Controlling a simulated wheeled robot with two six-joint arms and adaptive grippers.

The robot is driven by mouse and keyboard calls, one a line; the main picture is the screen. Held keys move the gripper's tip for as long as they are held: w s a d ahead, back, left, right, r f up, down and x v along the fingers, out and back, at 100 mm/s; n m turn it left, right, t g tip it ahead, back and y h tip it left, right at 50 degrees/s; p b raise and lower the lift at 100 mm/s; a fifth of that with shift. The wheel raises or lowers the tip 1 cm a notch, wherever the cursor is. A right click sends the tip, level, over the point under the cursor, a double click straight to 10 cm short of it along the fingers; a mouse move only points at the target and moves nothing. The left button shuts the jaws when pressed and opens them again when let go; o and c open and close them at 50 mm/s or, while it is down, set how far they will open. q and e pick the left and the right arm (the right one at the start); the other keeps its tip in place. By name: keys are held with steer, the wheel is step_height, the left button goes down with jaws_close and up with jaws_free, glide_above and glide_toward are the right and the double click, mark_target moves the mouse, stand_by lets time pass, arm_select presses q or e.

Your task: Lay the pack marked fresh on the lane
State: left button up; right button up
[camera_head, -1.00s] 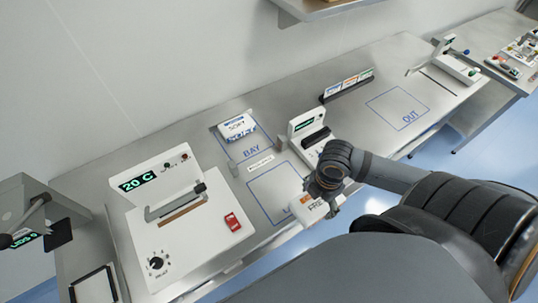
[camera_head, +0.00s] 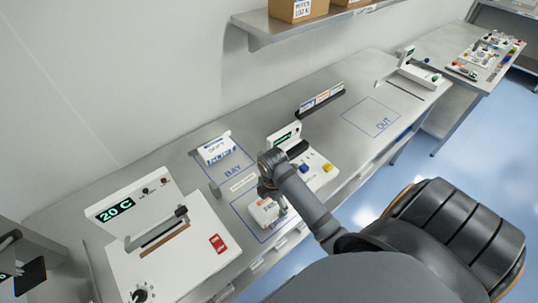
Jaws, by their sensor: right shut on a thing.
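A white pack with an orange mark (camera_head: 264,212) is in my right gripper (camera_head: 271,194), which is shut on it. Its lettering is too small to read now. The pack is over the blue-outlined lane area (camera_head: 240,207) in front of the bay. The gripper and pack cover much of that outline and its label. I cannot tell whether the pack touches the surface. Another white pack, marked SOFT (camera_head: 215,149), stands at the back of the BAY outline.
A white heater panel reading 20 C (camera_head: 118,207) stands on the left. A small console with blue and yellow buttons (camera_head: 304,168) is right beside my right gripper. A card rack (camera_head: 320,99) stands behind. The OUT square (camera_head: 370,117) is empty.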

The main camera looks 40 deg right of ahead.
mark_target(269, 205)
steer(key=shift+w+f, duration=0.55)
steer(key=shift+f, duration=0.05)
steer(key=f, duration=0.1)
steer(key=f+p, duration=0.2)
steer(key=shift+w+a+f, duration=0.15)
steer(key=shift+w, duration=0.1)
steer(key=shift+f, duration=0.2)
arm_select(q)
steer(key=shift+r, duration=0.95)
arm_select(e)
steer(key=shift+f, duration=0.1)
steer(key=o, duration=1.3)
arm_select(q)
steer(key=shift+s, duration=0.35)
